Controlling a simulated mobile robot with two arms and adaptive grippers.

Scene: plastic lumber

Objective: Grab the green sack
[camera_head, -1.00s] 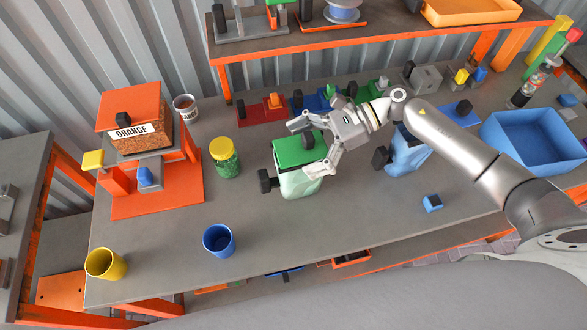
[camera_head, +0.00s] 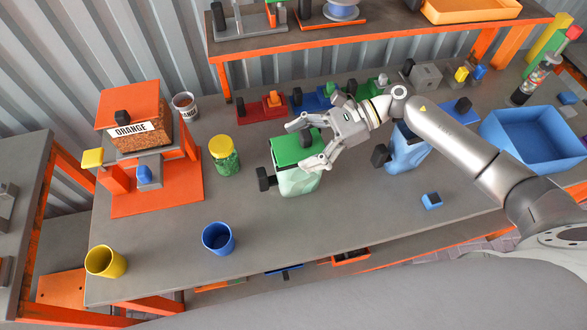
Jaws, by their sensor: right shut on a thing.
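The green sack (camera_head: 297,184) stands upright on the grey table, with a pale green body, a flat green top and black knobs on its top and left side. My right gripper (camera_head: 299,145) reaches in from the right over the green top. Its fingers are shut on the sack at the black top knob, one finger behind it and one in front. The gripper partly hides the knob and the right edge of the top. My left gripper is not in view.
A blue sack (camera_head: 407,155) stands close on the right, partly behind my arm. A green-filled jar with a yellow lid (camera_head: 224,157) stands on the left. A raised shelf (camera_head: 380,40) runs behind.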

